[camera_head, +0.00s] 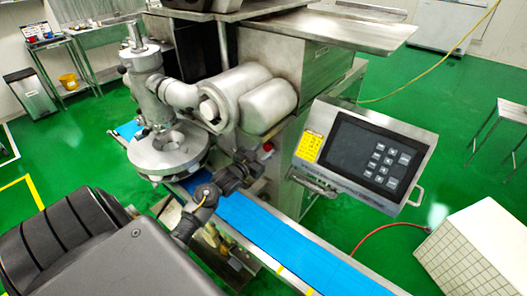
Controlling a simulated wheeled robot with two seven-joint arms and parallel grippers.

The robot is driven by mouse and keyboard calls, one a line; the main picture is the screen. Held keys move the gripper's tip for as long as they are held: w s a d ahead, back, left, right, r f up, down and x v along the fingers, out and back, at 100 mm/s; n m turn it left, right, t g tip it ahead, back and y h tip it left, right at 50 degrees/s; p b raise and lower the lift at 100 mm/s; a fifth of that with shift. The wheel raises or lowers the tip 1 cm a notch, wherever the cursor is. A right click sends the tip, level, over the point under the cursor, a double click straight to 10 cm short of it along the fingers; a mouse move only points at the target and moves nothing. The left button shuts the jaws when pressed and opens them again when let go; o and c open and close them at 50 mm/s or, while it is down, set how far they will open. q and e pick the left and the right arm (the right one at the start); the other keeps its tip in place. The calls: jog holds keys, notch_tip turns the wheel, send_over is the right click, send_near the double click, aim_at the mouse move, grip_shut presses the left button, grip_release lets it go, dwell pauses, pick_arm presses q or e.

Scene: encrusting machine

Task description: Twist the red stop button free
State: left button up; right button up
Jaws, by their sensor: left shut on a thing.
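The red stop button (267,147) is a small red spot on the side of the steel encrusting machine (308,80), in the middle of the head view. My left arm comes in from the lower left, across the blue conveyor. My left gripper (261,157) is at the button, with its dark fingers shut on it. The fingers hide most of the button, so its turn cannot be told. My right gripper is not in view.
A control panel (366,152) with a handle stands to the right of the gripper. The blue conveyor belt (270,232) runs below it. The round machine head (167,150) is to the left. A white tiled box (475,250) stands at the lower right.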

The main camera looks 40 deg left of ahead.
pick_arm(q)
jog(key=m+b, duration=0.1)
jog(key=m, duration=0.2)
jog(key=shift+m, duration=0.3)
jog(key=m, duration=0.3)
jog(key=shift+s+a+r+m+b, duration=0.1)
jog(key=shift+r+m+b, duration=0.1)
jog(key=shift+m+b, duration=0.2)
jog(key=shift+m, duration=0.3)
jog(key=shift+r, duration=0.15)
